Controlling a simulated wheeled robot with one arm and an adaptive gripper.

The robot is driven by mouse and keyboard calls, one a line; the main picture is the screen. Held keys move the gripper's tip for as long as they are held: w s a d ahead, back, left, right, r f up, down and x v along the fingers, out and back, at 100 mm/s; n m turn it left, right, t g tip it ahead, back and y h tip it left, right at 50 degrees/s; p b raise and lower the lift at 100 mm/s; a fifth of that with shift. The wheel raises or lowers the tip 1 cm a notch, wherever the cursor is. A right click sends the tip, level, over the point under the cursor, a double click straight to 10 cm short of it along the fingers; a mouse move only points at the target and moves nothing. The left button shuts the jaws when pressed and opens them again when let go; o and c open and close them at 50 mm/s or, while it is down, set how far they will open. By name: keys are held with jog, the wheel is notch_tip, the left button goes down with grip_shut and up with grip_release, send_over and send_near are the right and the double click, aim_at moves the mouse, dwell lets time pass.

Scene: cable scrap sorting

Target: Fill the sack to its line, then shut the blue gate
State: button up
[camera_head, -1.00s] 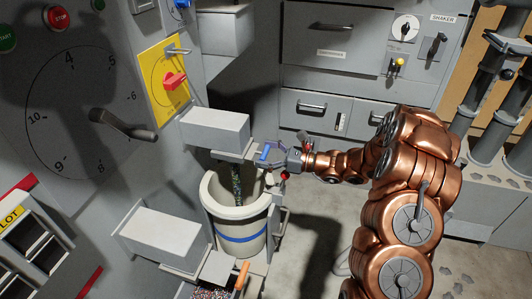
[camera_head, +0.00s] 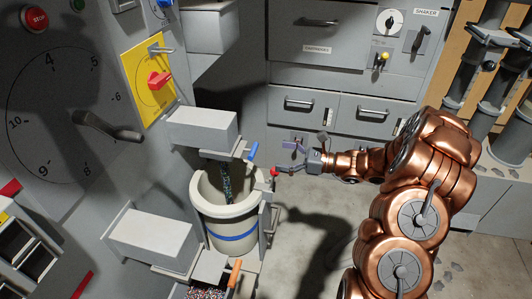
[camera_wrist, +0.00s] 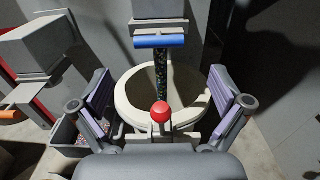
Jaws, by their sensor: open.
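The sack (camera_head: 212,213) is a pale, round, open-topped container with a blue line (camera_head: 233,238) around its lower part. A dark, speckled stream (camera_head: 226,182) falls into it from the chute above; it also shows in the wrist view (camera_wrist: 160,72). The fill level inside is hidden in shadow. The blue gate handle (camera_head: 252,152) sticks out under the chute. In the wrist view the handle (camera_wrist: 160,41) lies level beyond my fingertips. My gripper (camera_head: 287,155) is open and empty, to the right of the handle and apart from it.
A red-knobbed lever (camera_head: 275,171) stands at the sack's right rim, close to my gripper. An orange handle (camera_head: 235,272) sits below, by a bin of coloured scrap (camera_head: 207,293). Grey cabinets (camera_head: 330,70) stand behind. Floor to the right of the sack is clear.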

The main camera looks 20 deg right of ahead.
jog(key=shift+v, duration=1.5)
